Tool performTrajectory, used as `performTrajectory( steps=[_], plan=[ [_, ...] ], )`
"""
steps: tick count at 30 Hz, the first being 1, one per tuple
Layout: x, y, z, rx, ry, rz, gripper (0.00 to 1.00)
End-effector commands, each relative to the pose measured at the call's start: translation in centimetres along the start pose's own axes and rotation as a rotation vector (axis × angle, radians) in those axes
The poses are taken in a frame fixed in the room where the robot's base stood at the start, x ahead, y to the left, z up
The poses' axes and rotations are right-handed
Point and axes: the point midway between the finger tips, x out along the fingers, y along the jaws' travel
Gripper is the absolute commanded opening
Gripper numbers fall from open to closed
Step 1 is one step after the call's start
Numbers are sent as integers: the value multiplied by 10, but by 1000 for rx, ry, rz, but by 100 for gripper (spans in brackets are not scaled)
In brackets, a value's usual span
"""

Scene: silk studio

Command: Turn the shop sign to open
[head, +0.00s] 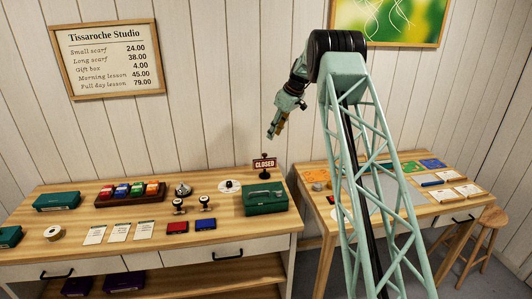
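The shop sign (264,163) is a small red-and-dark board that reads CLOSED. It stands near the back right corner of the left counter (70,216), just behind the green box. Its side facing the head camera shows the word CLOSED. My gripper (273,134) hangs above the sign and slightly to its right in the picture, pointing down, apart from it. The fingers are small and seen at an angle, so I cannot tell whether they are open.
A green box (265,200) stands in front of the sign. A white disc (229,187), a bell (183,190) and stamps (205,202) are to its left. A second table (440,213) with cards is to the right. The wall (220,100) is close behind.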

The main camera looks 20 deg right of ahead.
Motion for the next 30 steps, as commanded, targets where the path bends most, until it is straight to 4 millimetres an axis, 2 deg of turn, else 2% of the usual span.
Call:
performTrajectory(
  steps=[17,23,30],
  plan=[
    [4,2,1,-1,1,0,30],
    [17,1,1,-1,0,-2,30],
    [43,1,1,-1,0,-1,30]
  ],
)
